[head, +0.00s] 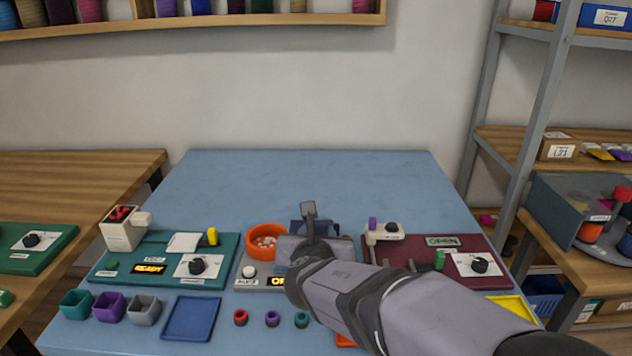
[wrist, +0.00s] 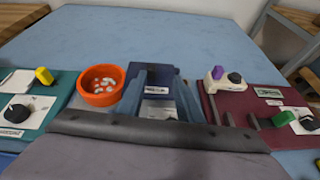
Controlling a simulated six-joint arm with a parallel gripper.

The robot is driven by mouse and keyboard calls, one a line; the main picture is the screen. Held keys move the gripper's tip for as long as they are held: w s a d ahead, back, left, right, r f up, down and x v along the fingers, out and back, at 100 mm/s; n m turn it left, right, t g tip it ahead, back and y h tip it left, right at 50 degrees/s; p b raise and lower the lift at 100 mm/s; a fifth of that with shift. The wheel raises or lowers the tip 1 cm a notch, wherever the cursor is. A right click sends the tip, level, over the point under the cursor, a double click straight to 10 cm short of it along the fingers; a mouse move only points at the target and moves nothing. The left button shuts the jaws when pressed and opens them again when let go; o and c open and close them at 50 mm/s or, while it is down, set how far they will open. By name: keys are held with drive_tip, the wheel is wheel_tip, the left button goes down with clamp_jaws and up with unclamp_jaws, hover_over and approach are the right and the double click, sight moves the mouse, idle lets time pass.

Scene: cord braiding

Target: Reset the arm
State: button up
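My gripper (wrist: 160,80) shows in the wrist view as two blue-grey fingers standing apart with nothing visible between them. It is over the middle of the blue table (head: 320,175), in front of a dark blue block with a white label (wrist: 165,90). In the head view my arm comes in from the lower right, and its end (head: 305,250) covers part of the middle station. The fingertips are hidden there.
An orange bowl of white pieces (head: 266,240) stands close left of my gripper. A teal board (head: 165,262) lies left and a maroon board (head: 430,262) right. Cups (head: 110,307), a blue tray (head: 192,318) and small colored pieces (head: 272,318) lie in front. The table's back is clear.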

drive_tip(key=s+d+m+g+h+p, duration=0.1)
drive_tip(key=s+d+m+g+p, duration=0.1)
drive_tip(key=s+d+m+p, duration=0.2)
drive_tip(key=s+d+m+g+h+p, duration=0.1)
drive_tip(key=s+d+m+g+p, duration=0.2)
drive_tip(key=d+m, duration=0.4)
drive_tip(key=s+d+m+g+h+p, duration=0.1)
drive_tip(key=s+d+m+g+p, duration=0.1)
drive_tip(key=s+d+m+p, duration=0.3)
drive_tip(key=shift+d+m+h, duration=0.4)
drive_tip(key=shift+d+m, duration=0.1)
drive_tip(key=shift+m, duration=0.4)
drive_tip(key=s+a+r+m+g+y+p, duration=0.1)
drive_tip(key=s+m+g+y+p, duration=0.3)
drive_tip(key=s+m+p, duration=0.6)
drive_tip(key=s+r+m+g, duration=0.1)
drive_tip(key=s+m+g, duration=0.1)
drive_tip(key=s+m, duration=0.4)
drive_tip(key=shift+a+m, duration=0.25)
drive_tip(key=shift+m, duration=0.35)
